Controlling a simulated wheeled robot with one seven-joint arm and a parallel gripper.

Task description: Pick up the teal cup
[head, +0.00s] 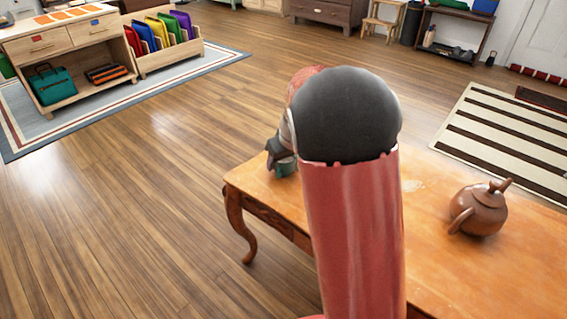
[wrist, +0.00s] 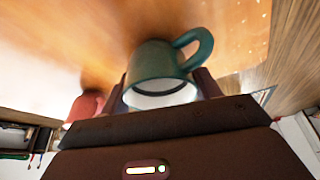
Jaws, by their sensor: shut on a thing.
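The teal cup (head: 286,168) shows partly at the table's far left corner in the head view, below my gripper (head: 278,152). My arm hides much of the area around it. In the wrist view the teal cup (wrist: 155,75) sits between the two dark fingers of my gripper (wrist: 165,92), with its rim toward the palm and its handle to the upper right. My gripper is shut on the cup. I cannot tell whether the cup's base touches the tabletop.
The wooden table (head: 430,255) also bears a brown teapot (head: 478,208) at the right. A reddish object (wrist: 86,105) shows left of the cup in the wrist view. A striped rug (head: 505,135) lies beyond the table. The floor to the left is clear.

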